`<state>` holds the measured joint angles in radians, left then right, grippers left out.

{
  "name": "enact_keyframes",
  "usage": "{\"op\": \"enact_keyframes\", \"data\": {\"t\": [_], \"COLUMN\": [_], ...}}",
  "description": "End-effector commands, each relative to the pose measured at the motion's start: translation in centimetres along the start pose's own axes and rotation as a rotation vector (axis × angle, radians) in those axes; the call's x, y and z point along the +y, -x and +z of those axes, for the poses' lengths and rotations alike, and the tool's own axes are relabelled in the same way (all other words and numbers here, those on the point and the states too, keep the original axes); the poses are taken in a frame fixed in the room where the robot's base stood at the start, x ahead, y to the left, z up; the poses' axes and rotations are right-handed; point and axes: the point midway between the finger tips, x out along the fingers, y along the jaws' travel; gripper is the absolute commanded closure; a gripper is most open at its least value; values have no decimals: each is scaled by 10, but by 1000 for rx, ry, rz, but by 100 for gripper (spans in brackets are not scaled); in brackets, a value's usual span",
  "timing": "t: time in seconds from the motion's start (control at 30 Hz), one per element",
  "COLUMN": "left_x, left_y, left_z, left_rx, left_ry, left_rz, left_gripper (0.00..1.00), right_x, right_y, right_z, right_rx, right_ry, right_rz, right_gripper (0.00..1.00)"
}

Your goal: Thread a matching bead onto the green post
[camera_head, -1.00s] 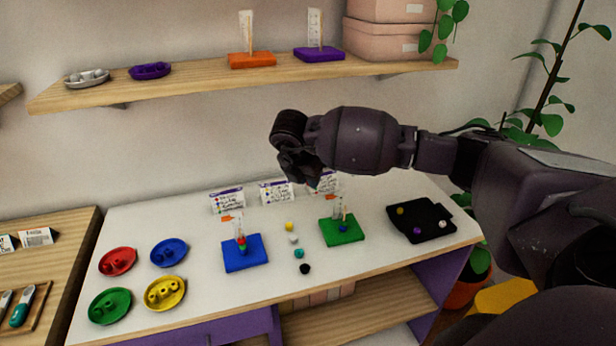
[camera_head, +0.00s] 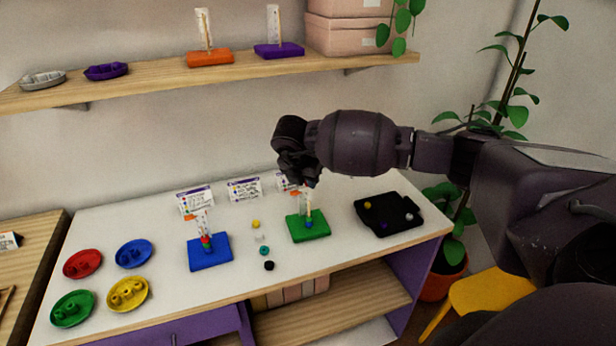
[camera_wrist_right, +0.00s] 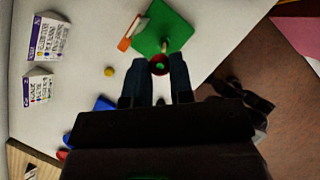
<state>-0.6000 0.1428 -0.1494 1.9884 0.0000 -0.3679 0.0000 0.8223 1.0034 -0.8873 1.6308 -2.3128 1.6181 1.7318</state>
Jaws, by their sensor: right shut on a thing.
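The green board (camera_head: 318,235) stands on the white table with a thin upright post and a pale card; a blue bead (camera_head: 309,224) sits low at the post. My right gripper (camera_head: 300,180) is above this board, pointing down. In the right wrist view, its fingers (camera_wrist_right: 161,72) are shut on a red bead (camera_wrist_right: 160,61), with green showing through the hole. The green board (camera_wrist_right: 172,22) lies below and beyond the fingertips there. Whether the bead lines up with the post is unclear. My left gripper is not in view.
A blue board (camera_head: 210,262) with beads on its post stands left. Loose yellow (camera_head: 256,224), teal (camera_head: 264,251) and black (camera_head: 269,266) beads lie between the boards. A black tray (camera_head: 375,229) holds several beads at right. Coloured dishes (camera_head: 72,309) stand at left.

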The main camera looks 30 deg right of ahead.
Motion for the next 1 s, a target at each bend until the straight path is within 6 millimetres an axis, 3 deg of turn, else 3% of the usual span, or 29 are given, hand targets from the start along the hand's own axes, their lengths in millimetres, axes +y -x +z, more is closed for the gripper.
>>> {"op": "enact_keyframes", "data": {"t": [0.5,1.0], "left_x": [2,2], "left_y": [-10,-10], "left_z": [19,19], "left_rx": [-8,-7], "left_ry": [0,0], "left_rz": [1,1], "left_gripper": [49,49], "right_x": [0,0], "right_y": [-36,-38], "right_z": [-17,-18], "right_rx": [1,0], "right_ry": [1,0], "right_rz": [-2,-1], "right_gripper": [100,100]}}
